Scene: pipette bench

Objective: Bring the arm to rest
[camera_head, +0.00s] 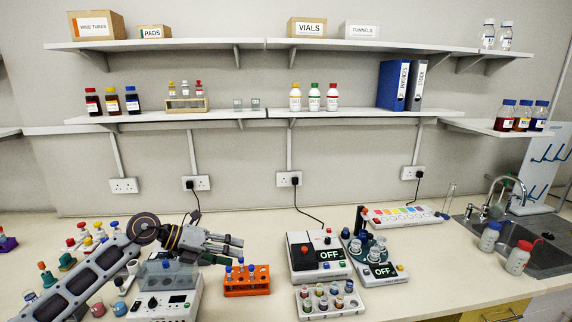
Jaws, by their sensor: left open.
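My left arm comes in from the lower left over the bench (232,306). My left gripper (238,247) is open and empty, with its fingers pointing right. It hangs above and in front of the back of an orange rack (247,291) that holds several blue- and red-capped tubes. The arm and gripper partly cover a grey-white device (150,306) with a dark knob and a clear lid. My right gripper is not in the picture.
A black-and-white device (304,276) reading OFF stands right of the rack. A second OFF device (382,270) and a rack of vials (331,303) are close by. A sink (538,256) lies at the right. Several bottles and tubes crowd the left.

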